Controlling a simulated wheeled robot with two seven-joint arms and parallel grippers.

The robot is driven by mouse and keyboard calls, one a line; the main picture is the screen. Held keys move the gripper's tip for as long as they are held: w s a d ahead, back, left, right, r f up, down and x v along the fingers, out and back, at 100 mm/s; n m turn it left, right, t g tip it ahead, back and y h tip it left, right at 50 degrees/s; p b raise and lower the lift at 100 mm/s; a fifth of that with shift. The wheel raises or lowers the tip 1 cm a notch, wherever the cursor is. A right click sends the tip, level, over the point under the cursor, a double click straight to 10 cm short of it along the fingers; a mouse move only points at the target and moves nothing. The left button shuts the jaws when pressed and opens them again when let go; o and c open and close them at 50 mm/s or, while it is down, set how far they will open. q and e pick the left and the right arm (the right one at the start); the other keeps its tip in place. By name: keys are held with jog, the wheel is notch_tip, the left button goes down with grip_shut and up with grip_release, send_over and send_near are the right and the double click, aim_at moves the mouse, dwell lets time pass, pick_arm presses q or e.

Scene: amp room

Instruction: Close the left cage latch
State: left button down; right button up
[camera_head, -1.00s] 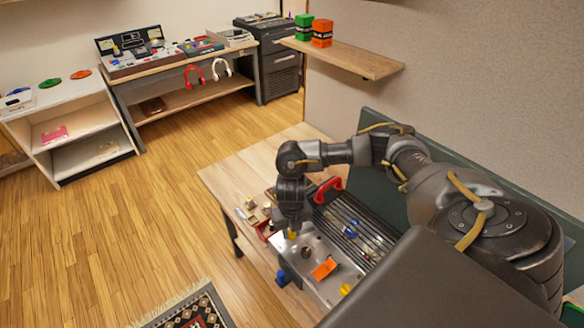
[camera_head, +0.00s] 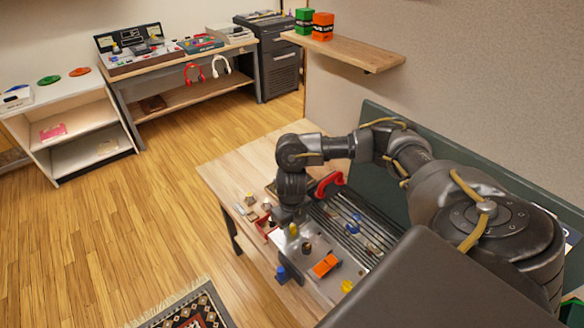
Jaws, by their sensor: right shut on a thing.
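A metal amp chassis (camera_head: 306,283) lies on the wooden bench, with a dark slotted grille (camera_head: 374,238) along its right side. My right gripper (camera_head: 292,226) points down at the chassis's far left end. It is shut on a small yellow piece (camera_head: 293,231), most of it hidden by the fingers. I cannot tell whether this piece is the left cage latch or whether the latch is closed. A red handle (camera_head: 329,185) stands just right of the gripper. An orange piece (camera_head: 325,265), a dark knob (camera_head: 306,248) and a yellow piece (camera_head: 346,286) are on the chassis. My left gripper is out of view.
A blue piece (camera_head: 281,274) sits at the chassis's left edge. Small loose parts (camera_head: 250,205) and a red tray (camera_head: 264,228) lie left of the gripper. The bench's far left part (camera_head: 235,170) is clear. A wall shelf (camera_head: 345,52) hangs behind.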

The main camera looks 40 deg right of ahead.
aim_at(292, 227)
jog(key=o, duration=1)
jog(key=shift+s, duration=0.1)
notch_tip(292, 227, up, 11)
jog(key=p, duration=0.1)
jog(key=shift+f, duration=0.2)
notch_tip(292, 227, down, 11)
jog(key=shift+r+b, duration=0.2)
jog(key=shift+b, duration=0.3)
jog(key=shift+r, duration=0.15)
dwell(0.4)
